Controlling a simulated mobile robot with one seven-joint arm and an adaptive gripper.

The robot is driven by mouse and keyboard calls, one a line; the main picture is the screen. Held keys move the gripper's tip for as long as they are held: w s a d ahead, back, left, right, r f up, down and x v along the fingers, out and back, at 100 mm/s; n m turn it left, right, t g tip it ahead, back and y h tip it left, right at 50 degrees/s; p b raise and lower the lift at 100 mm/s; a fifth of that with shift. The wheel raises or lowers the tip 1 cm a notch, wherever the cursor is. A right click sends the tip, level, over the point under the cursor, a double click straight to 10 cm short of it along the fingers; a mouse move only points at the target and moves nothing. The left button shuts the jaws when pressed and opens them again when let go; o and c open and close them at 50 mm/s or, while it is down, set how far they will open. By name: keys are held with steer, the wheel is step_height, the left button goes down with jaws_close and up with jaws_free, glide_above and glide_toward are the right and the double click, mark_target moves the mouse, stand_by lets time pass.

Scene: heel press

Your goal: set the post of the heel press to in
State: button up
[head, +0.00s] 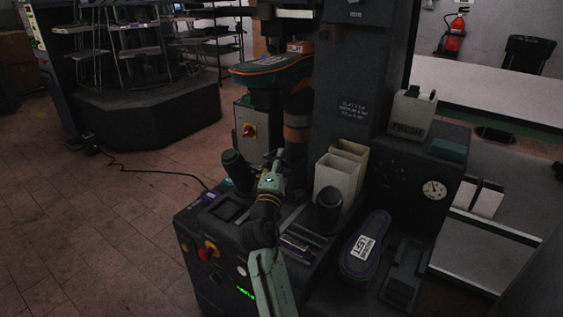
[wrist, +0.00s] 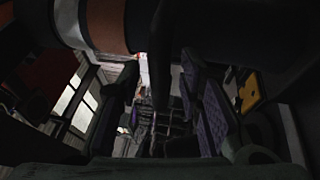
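The heel press (head: 345,95) is a tall dark machine with a broad console. A dark upright post with an orange band (head: 297,130) stands below the shoe-shaped head (head: 270,72); I take it to be the task's post, but cannot read its setting. My gripper (head: 277,158) is in front of this post, slightly left, and whether it touches is unclear. In the wrist view the orange band (wrist: 106,25) crosses the top, close to the camera. My fingers (wrist: 160,85) appear as dark shapes standing apart, with nothing clearly held between them.
Black rounded cylinders stand left (head: 236,168) and right (head: 328,211) of my arm. Cream bins (head: 337,178) are close on the right. A shoe sole (head: 364,245) lies on the console near a gauge (head: 434,190). A red knob (head: 207,251) is at the front left.

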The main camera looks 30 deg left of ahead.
steer(key=v, duration=1.1)
steer(key=shift+s+d, duration=0.15)
steer(key=shift+s, duration=0.15)
